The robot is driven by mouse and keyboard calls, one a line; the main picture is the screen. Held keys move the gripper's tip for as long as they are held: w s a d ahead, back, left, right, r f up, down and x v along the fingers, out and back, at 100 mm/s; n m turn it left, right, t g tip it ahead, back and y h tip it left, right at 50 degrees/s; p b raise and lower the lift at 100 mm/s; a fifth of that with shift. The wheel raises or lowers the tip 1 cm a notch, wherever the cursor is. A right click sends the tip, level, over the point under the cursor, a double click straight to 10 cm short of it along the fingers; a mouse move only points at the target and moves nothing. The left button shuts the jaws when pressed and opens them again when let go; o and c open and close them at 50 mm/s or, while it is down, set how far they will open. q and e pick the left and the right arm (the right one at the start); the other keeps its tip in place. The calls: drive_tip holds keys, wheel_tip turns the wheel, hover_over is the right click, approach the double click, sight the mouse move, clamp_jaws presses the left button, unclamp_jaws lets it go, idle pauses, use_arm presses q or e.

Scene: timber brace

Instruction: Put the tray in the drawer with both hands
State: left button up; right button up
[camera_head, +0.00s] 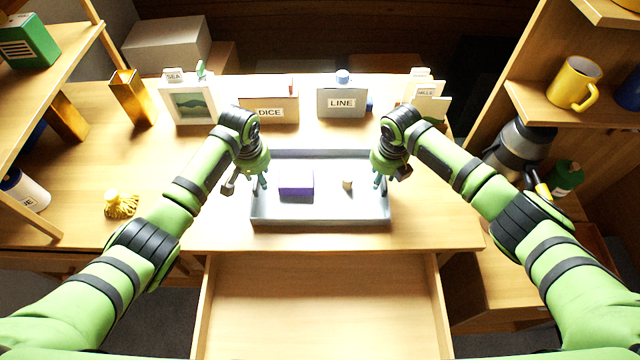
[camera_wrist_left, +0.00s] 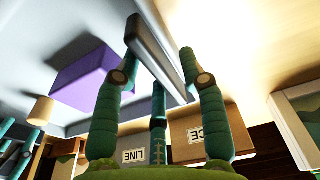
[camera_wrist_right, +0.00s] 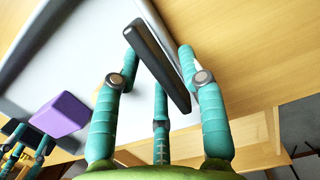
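The grey tray (camera_head: 320,219) lies flat on the desk, behind the open drawer (camera_head: 322,300), which is empty where it shows. A purple block (camera_head: 296,183) and a small tan cylinder (camera_head: 347,184) are in the tray. My left gripper (camera_head: 262,181) is at the tray's left side and my right gripper (camera_head: 380,181) at its right side. In the left wrist view, the fingers (camera_wrist_left: 158,55) stand apart with a dark bar at the tray's edge between them. The right wrist view shows the same, its fingers (camera_wrist_right: 158,55) spread around a similar bar. Both look open; contact is unclear.
A DICE box (camera_head: 270,110), a LINE box (camera_head: 342,102) and a picture frame (camera_head: 194,104) stand behind the tray. Shelves flank the desk; a yellow mug (camera_head: 574,82) sits on the right one. The space above the drawer is clear.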

use_arm(q)
clamp_jaws()
use_arm(e)
clamp_jaws()
use_arm(q)
drive_tip(key=shift+r, duration=0.1)
